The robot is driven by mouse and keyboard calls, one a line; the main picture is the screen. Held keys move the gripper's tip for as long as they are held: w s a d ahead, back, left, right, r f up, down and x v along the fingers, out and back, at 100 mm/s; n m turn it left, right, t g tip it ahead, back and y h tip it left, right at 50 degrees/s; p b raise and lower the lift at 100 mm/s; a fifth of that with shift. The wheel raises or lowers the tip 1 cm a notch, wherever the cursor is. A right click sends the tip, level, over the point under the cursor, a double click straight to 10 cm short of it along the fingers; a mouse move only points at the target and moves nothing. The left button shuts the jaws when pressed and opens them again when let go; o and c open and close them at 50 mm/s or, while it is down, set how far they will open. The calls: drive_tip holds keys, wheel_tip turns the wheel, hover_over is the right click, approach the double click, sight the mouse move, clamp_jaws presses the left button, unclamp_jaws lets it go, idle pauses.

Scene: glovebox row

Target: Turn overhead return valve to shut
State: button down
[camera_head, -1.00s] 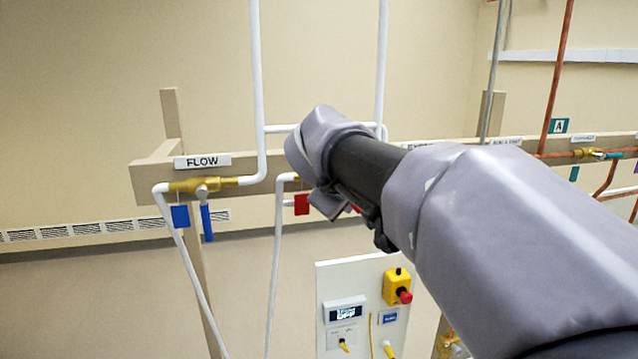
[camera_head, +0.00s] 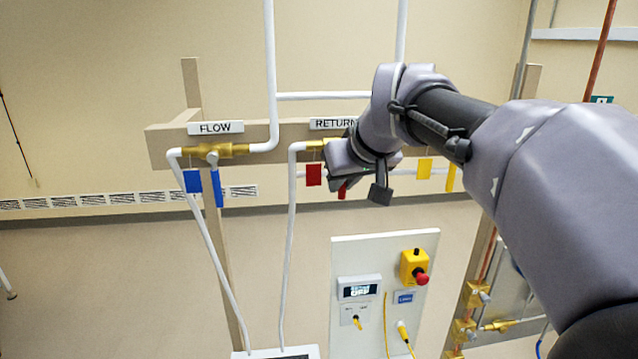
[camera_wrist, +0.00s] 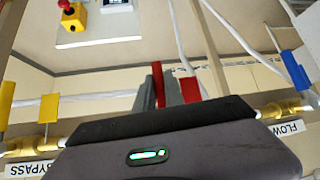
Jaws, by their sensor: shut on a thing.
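The RETURN label (camera_head: 333,123) is on the beam, partly covered by my wrist. Below it is a brass valve body (camera_head: 315,145), mostly hidden behind my gripper. A red tag (camera_head: 314,174) hangs from it and also shows in the wrist view (camera_wrist: 190,90). The valve's red handle (camera_wrist: 158,82) stands between my grey fingers in the wrist view, and its end (camera_head: 342,190) shows below my gripper in the head view. My gripper (camera_wrist: 160,92) is shut on the handle. The handle appears to hang down, across the pipe line; its exact angle is hard to tell.
The FLOW valve (camera_head: 215,152), with blue handle (camera_head: 217,188), is left along the beam. A yellow-tagged BYPASS valve (camera_wrist: 48,107) is on the other side. White pipes run close by. A panel (camera_head: 385,300) with a red stop button (camera_head: 422,279) stands below.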

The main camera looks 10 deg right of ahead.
drive_tip(key=shift+a+f, duration=0.1)
drive_tip(key=shift+f, duration=0.25)
drive_tip(key=c, duration=1.7)
unclamp_jaws()
drive_tip(key=shift+o, duration=1.3)
drive_tip(key=shift+w, duration=0.15)
drive_tip(key=shift+r, duration=0.1)
drive_tip(key=shift+r, duration=0.1)
